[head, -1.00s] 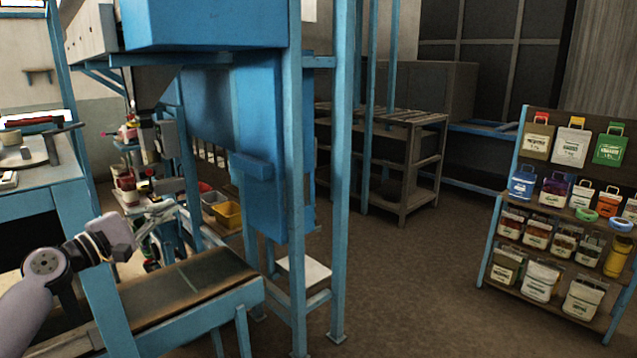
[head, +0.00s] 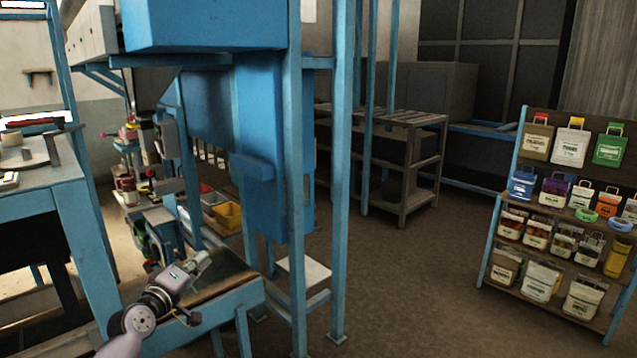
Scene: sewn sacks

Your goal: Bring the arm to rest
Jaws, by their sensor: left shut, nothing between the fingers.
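My left arm comes in from the lower left corner. My left gripper (head: 203,260) is over the dark-topped conveyor bench (head: 225,275) with the blue frame, its fingers pointing up and right. The fingers are together with nothing between them. I cannot tell how high it is above the bench top. My right gripper is not in view.
A blue machine frame (head: 293,180) stands just right of the bench. A blue worktable (head: 75,200) is at the left. A display rack (head: 530,190) with several sacks and containers stands at the right. Grey shelving (head: 410,160) is behind. The floor (head: 420,280) between is clear.

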